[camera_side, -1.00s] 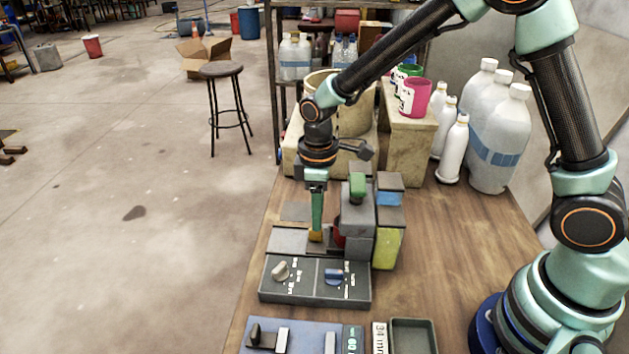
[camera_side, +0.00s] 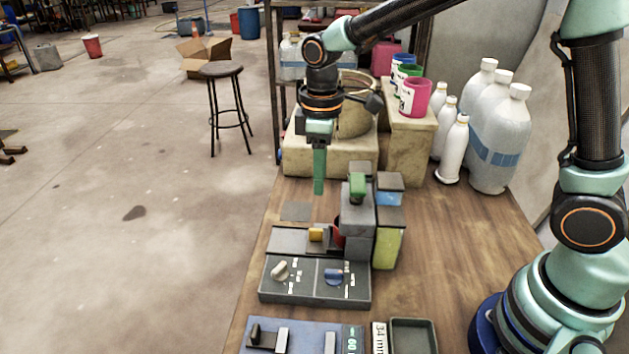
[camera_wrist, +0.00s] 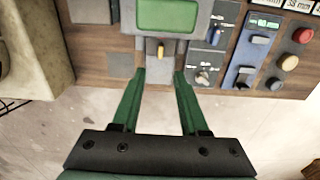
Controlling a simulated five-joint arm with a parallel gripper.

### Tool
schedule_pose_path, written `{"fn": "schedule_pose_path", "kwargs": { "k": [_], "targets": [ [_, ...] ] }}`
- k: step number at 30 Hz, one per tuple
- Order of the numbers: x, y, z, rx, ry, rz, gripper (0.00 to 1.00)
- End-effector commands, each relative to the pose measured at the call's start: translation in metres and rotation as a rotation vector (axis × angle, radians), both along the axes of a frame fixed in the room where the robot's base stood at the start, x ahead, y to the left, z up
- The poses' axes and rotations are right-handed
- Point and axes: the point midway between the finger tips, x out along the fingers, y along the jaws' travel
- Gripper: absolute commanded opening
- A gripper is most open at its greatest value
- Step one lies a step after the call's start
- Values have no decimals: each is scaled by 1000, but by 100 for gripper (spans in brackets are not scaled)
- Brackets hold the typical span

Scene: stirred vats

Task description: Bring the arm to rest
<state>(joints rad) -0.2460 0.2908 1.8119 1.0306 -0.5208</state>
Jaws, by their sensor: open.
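My gripper (camera_side: 319,172) hangs pointing down in the air above the left edge of the wooden table, in front of a large beige vat. In the wrist view my gripper (camera_wrist: 160,76) shows two green fingers spread apart with nothing between them. Below it is a small yellow knob (camera_side: 315,235) on a grey slide plate, and it also shows in the wrist view (camera_wrist: 160,50). The grey unit with the green top (camera_side: 357,188) stands just right of the knob; its green top fills the upper middle of the wrist view (camera_wrist: 167,15).
A dial panel (camera_side: 315,280) with a white knob and a blue knob lies nearer the camera. Colored cups (camera_side: 414,97) stand on a beige block at the back, with white bottles (camera_side: 500,140) beside them. The table's right middle is clear.

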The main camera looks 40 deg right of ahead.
Motion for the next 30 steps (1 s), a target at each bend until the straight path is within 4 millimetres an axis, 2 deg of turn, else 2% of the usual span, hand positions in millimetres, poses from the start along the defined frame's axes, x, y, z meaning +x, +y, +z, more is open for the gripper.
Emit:
{"fn": "schedule_pose_path", "kwargs": {
  "k": [5,9,15,24,30],
  "targets": [
    [-13,-20,30,21,-77,-117,44],
    [-32,-40,57,49,-161,-254,44],
    [-64,-67,82,95,-276,-447,44],
    [-104,-94,93,168,-422,-689,44],
    [-113,-100,93,189,-458,-748,44]
  ]
}}
